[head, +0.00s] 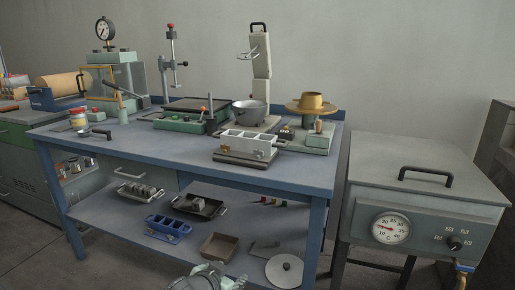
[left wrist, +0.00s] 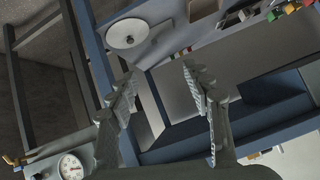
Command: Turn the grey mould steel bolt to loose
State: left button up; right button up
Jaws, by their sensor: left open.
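A pale grey mould (head: 246,142) with several open cavities sits on a dark base plate (head: 244,158) near the front edge of the blue bench. A small rod-like part, perhaps the steel bolt (head: 280,144), sticks out at its right end; its turn position is too small to tell. My left gripper (head: 209,279) is low in front of the bench, at the bottom of the head view, well below and apart from the mould. In the left wrist view it is open and empty (left wrist: 160,75). The mould is not seen there. My right gripper is not in view.
The lower shelf holds trays and a round disc (head: 285,269). A grey oven (head: 420,190) stands at right.

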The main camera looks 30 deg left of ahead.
pick_arm(q)
jog(key=w+a+r+t+p, duration=0.1)
jog(key=w+a+r+t, duration=0.3)
jog(key=w+r, duration=0.55)
jog(key=t+h, duration=0.2)
jog(key=t, duration=0.2)
send_near(258, 151)
jog(key=w, duration=0.3)
jog(key=w+p, duration=0.1)
jog(key=w, duration=0.2)
jog(key=shift+w+a+r, duration=0.15)
jog(key=shift+w+a, duration=0.1)
jog(key=shift+w, duration=0.75)
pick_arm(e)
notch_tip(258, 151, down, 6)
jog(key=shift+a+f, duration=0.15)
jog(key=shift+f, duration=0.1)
pick_arm(q)
jog(key=shift+c, duration=0.6)
